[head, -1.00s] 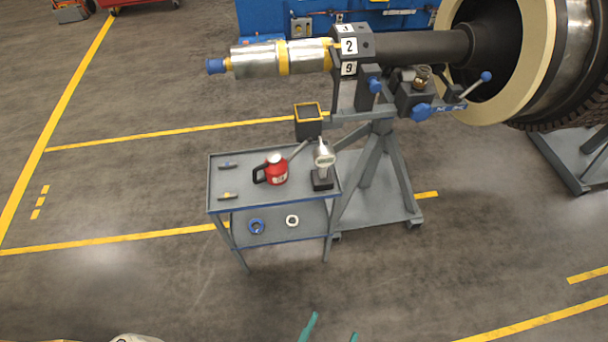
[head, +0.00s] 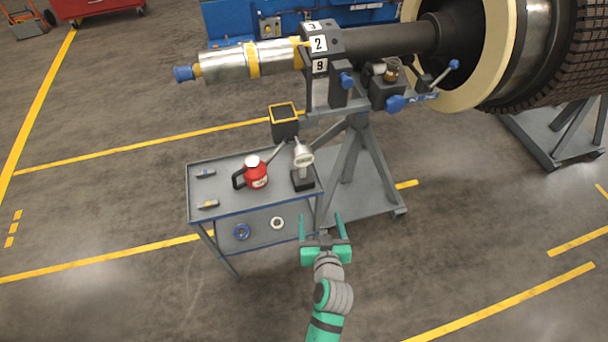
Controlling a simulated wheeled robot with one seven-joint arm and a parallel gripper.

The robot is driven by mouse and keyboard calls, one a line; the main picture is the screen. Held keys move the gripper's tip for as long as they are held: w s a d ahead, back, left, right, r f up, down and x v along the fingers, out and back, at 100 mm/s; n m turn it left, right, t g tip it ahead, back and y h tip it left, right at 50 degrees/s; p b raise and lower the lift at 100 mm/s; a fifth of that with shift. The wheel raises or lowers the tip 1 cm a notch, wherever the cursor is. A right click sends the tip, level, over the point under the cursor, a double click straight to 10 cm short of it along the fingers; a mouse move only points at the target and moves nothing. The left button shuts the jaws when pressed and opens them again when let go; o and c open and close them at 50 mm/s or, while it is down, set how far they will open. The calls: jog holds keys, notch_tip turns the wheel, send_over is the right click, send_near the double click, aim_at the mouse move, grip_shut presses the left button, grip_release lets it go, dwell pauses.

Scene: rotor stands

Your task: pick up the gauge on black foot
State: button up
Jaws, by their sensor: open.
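The gauge on black foot (head: 303,157) stands upright at the right end of the grey cart's top shelf (head: 225,205) in the head view. It has a pale silver round head on a stem and a dark square foot. My gripper (head: 324,217) is open and empty, with two green fingers spread apart. In the picture it is below and slightly right of the gauge, close to the cart's front right corner. The gauge is not between the fingers.
A red can with a black handle (head: 256,175) stands left of the gauge. Two small tools lie at the shelf's left. The rotor stand (head: 356,160) rises behind right; floor in front is clear.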

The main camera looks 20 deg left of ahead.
aim_at(303, 176)
jog(key=w+a, duration=0.3)
jog(key=w, duration=0.1)
jog(key=w+a+n+y, duration=0.1)
jog(key=w+a, duration=0.3)
jog(key=w, duration=0.1)
jog(key=w+a+n+g+y, duration=0.1)
jog(key=w+a, duration=0.2)
jog(key=w, duration=0.2)
jog(key=shift+w+a, duration=0.2)
jog(key=shift+a, duration=0.05)
jog(key=c, duration=1.4)
jog(key=shift+r, duration=0.1)
jog(key=c, duration=0.4)
jog(key=shift+o, duration=0.3)
